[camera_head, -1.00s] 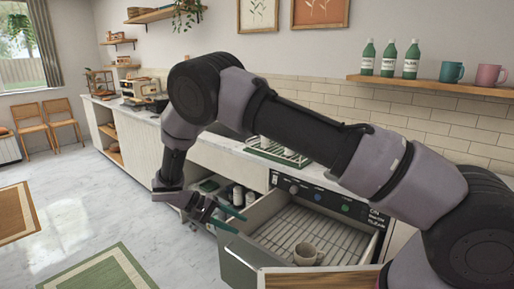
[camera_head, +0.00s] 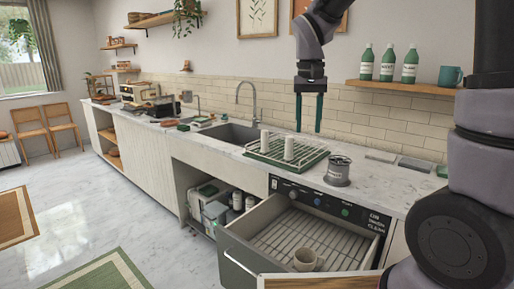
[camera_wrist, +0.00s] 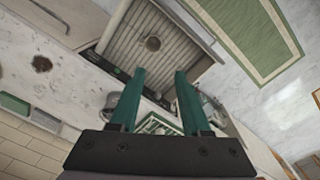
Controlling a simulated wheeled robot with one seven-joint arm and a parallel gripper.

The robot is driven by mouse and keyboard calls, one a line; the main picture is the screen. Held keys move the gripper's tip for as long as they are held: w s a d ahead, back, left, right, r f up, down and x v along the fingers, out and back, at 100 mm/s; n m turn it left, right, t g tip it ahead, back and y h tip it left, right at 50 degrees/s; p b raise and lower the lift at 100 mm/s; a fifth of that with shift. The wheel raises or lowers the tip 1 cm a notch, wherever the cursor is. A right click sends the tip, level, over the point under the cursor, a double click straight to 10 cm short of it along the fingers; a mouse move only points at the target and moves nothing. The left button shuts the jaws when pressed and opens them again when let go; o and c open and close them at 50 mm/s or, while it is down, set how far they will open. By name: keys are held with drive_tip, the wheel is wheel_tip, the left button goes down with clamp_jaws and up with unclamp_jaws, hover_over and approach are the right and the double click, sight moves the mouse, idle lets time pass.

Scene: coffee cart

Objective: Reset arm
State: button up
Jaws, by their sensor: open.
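My gripper (camera_head: 309,113) is open and empty. It hangs in the air with its two green fingers pointing down, above the counter near the dish rack and in front of the tiled wall. In the wrist view its green fingers (camera_wrist: 156,98) stand apart with nothing between them. My arm comes in from the right and goes up past the top edge of the head view, so part of it is hidden.
A green dish rack (camera_head: 268,160) with white cups, a sink (camera_head: 225,134) with a faucet, and a grey canister (camera_head: 338,174) are on the counter. A wall shelf (camera_head: 405,87) carries green bottles and a teal mug.

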drive_tip(key=s+d+r+m+t+y, duration=0.2)
drive_tip(key=s+d+r+t, duration=0.5)
drive_tip(key=s+d+r, duration=0.2)
drive_tip(key=s+d, duration=0.2)
drive_tip(key=s, duration=0.2)
drive_tip(key=shift+m, duration=0.4)
